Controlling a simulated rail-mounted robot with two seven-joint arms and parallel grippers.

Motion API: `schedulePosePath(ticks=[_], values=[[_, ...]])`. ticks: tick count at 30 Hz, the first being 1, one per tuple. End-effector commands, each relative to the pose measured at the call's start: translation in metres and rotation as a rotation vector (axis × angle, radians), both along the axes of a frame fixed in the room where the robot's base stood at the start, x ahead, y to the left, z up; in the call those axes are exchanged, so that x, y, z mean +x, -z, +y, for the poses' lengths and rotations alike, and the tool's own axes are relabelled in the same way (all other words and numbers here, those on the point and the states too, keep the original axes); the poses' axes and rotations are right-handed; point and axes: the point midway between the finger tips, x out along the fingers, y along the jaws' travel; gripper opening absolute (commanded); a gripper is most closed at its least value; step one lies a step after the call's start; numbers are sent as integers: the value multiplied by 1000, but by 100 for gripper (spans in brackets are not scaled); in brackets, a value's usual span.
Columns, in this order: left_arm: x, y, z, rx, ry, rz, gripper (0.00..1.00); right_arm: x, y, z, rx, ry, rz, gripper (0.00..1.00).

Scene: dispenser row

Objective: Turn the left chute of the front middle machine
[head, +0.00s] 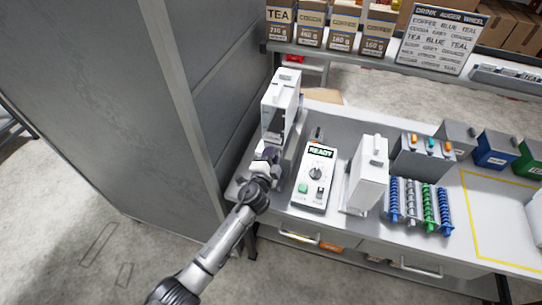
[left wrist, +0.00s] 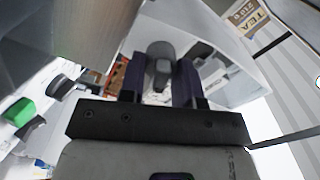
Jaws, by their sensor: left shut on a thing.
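A tall white machine (head: 282,103) with an open front stands at the left end of the counter. My left gripper (head: 267,157) is at its lower front. In the left wrist view, the dark fingers (left wrist: 158,82) are shut on a grey rounded chute part (left wrist: 160,62), with the white machine housing (left wrist: 225,70) behind it. In the head view, the gripper hides most of this part, so I cannot tell how far it is turned. A second white machine (head: 367,172) stands further right, apart from the gripper. My right gripper is not in view.
A control box reading READY (head: 315,177) stands between the white machines, close to my left gripper. Several coloured augers (head: 411,200) and bins (head: 494,150) are on the right. A grey cabinet wall (head: 120,90) is close on the left. Bags (head: 310,30) line the shelf.

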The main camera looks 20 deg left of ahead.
Motion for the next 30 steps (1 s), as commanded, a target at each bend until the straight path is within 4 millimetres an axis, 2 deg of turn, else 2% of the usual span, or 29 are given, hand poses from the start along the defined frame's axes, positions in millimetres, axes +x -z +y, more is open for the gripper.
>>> schedulePosePath(ticks=[18,30], values=[[0,2,0,575,1,26,7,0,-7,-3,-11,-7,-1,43],[0,3,0,831,1,36,7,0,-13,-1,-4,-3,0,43]])
